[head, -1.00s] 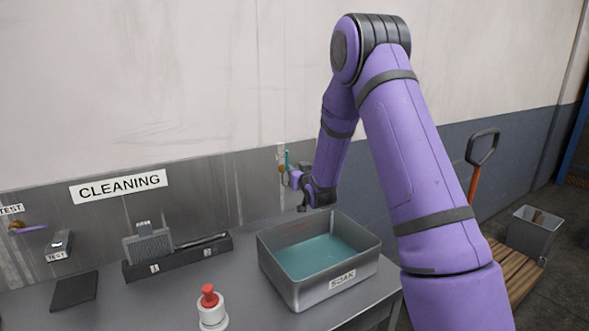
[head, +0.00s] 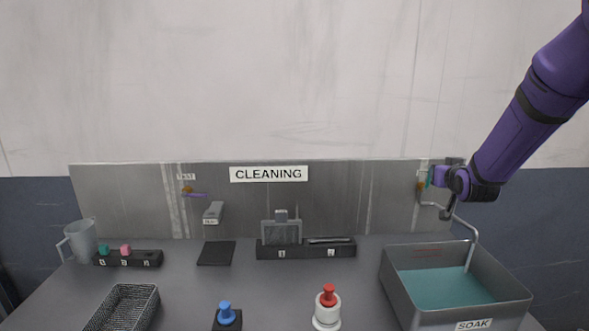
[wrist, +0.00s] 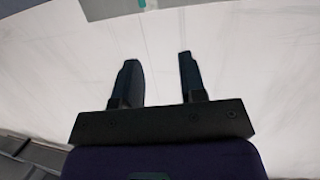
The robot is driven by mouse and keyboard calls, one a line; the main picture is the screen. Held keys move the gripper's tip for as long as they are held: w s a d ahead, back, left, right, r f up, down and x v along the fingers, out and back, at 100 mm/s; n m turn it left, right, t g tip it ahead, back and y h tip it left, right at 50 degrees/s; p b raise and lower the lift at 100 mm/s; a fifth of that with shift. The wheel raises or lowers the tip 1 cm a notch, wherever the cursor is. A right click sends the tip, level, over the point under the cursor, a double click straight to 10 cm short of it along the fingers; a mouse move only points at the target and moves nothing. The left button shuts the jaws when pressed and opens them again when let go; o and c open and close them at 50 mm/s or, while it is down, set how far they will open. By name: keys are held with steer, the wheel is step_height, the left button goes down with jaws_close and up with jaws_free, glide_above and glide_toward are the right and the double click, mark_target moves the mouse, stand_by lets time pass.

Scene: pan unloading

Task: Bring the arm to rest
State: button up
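My gripper (wrist: 158,78) is open in the wrist view, with its two dark fingers apart and nothing between them. Pale wall shows behind the fingers. In the head view, my purple arm reaches in from the upper right, and its end hangs in front of the wall, above the back of the soak tub (head: 397,290). The fingers are too small there to make out clearly. The arm's end looks clear of the tub and table.
The grey table (head: 190,290) holds a red-topped white bottle (head: 327,312), a blue-knobbed item (head: 227,316), a wire basket (head: 122,308), a black holder (head: 306,250) and a jug (head: 80,242). The space above the table's middle is free.

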steer(key=s+a+r+g+y, duration=0.1)
steer(key=s+a+r+g, duration=0.3)
steer(key=s, duration=0.6)
steer(key=s+a+r+g, duration=0.1)
steer(key=s+a+r, duration=0.3)
steer(key=s, duration=0.6)
steer(key=s+a+g, duration=0.1)
steer(key=s+g, duration=0.1)
steer(key=s, duration=0.9)
steer(key=s+a+n+g+y, duration=0.1)
steer(key=s+a+g, duration=0.1)
steer(key=s, duration=0.9)
steer(key=shift+s+r+g, duration=0.35)
steer(key=shift+r+g, duration=0.05)
steer(key=shift+g, duration=0.1)
